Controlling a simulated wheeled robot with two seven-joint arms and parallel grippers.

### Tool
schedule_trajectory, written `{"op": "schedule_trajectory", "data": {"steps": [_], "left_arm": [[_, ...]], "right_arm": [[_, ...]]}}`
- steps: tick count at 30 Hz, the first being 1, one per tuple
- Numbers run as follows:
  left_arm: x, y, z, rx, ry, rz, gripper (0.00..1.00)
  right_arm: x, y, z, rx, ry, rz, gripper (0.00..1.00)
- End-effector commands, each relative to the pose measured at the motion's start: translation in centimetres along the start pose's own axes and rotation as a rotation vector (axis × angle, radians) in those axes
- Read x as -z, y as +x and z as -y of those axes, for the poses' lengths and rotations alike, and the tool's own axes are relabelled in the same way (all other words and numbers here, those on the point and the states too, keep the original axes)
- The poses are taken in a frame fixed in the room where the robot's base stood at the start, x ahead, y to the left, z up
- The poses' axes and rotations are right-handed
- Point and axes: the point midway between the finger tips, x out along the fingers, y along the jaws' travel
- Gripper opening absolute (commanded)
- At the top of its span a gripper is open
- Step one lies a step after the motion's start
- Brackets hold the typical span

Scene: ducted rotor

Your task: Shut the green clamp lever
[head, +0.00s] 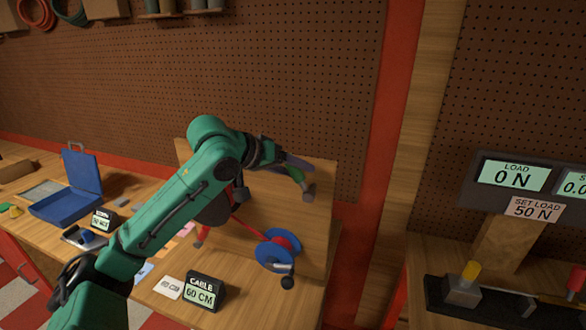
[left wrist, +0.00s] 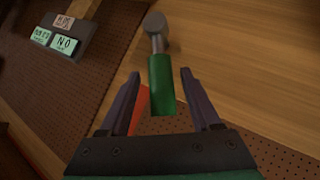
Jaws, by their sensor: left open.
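The green clamp lever (head: 296,174) is on the upright wooden board (head: 305,215), with a grey metal end below its green grip. In the left wrist view the lever (left wrist: 161,86) points toward me, its grey round end (left wrist: 155,24) farther off against the wood. My left gripper (head: 290,162) is open at the lever. Its two fingers stand on either side of the green grip in the left wrist view, with a visible gap on each side. In the head view the arm and fingers hide part of the lever's surroundings. My right gripper is not in view.
A blue and red cable reel (head: 276,250) with a crank sits low on the board. A cable display (head: 204,291) reading 60 CM stands on the bench. A blue case (head: 82,172) lies open at left. A load display (head: 513,176) reads 0 N at right.

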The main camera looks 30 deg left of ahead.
Motion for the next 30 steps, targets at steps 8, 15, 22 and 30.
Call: {"op": "schedule_trajectory", "data": {"steps": [8, 15, 22, 30], "left_arm": [[-0.3, -2.7, 0.3, 0.001, 0.000, -0.004, 0.64], [-0.3, -9.1, 0.2, -0.001, 0.003, -0.008, 0.64], [-0.1, -13.9, 0.0, 0.001, 0.001, -0.003, 0.64], [0.0, -14.6, -0.1, 0.001, 0.000, 0.000, 0.64]], "right_arm": [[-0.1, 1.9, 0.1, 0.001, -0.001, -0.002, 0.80], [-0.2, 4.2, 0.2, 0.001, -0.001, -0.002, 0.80], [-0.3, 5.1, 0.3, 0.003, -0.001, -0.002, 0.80], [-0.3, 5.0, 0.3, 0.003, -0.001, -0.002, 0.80]]}}
